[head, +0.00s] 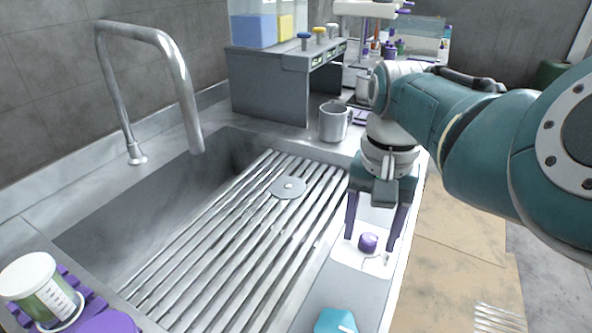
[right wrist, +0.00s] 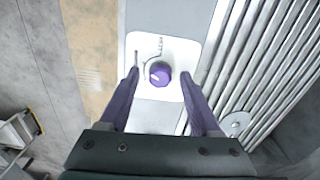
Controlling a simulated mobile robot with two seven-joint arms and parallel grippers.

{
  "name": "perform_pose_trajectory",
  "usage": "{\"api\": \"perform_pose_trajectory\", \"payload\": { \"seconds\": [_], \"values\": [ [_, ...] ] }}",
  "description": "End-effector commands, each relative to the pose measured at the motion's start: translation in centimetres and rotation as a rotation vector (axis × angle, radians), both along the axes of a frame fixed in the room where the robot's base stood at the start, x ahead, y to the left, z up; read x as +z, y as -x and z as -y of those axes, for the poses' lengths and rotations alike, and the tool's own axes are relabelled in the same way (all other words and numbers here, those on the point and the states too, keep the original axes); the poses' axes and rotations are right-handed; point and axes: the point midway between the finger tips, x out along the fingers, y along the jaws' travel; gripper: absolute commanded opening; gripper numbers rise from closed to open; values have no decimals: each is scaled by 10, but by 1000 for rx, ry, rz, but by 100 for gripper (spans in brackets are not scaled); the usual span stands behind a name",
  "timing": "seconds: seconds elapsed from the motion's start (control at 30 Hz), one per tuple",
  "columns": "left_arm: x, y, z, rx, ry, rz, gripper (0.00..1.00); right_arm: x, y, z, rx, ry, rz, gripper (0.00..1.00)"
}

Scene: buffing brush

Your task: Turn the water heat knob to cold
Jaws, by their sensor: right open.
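The water heat knob (head: 368,242) is a small purple dial on a white plate (head: 346,256) at the right edge of the sink counter. In the right wrist view the knob (right wrist: 160,74) shows a pale pointer line and a curved printed scale beside it. My right gripper (head: 375,240) is open, with its purple fingers pointing down on either side of the knob. In the right wrist view the fingertips (right wrist: 160,74) stand apart from the knob, with gaps on both sides. I cannot tell the exact height above it. My left gripper is not in view.
The sink has a slatted rack (head: 215,262) and a tall metal faucet (head: 180,80). A metal mug (head: 334,122) and a grey dispenser box (head: 268,95) stand behind. A jar (head: 40,290) is at the lower left, and a teal item (head: 335,321) lies at the front.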

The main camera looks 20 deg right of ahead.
Motion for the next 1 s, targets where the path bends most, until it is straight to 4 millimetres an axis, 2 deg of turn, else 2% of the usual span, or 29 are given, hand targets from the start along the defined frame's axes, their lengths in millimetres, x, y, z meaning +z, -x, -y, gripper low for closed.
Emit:
{"api": "perform_pose_trajectory", "payload": {
  "seconds": [0.17,0.73,1.0],
  "values": [
    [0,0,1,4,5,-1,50,1,0,0,0,1,1,63],
    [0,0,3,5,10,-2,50,1,0,0,0,1,-1,0],
    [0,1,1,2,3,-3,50,1,0,0,1,1,-1,0]
  ]
}}
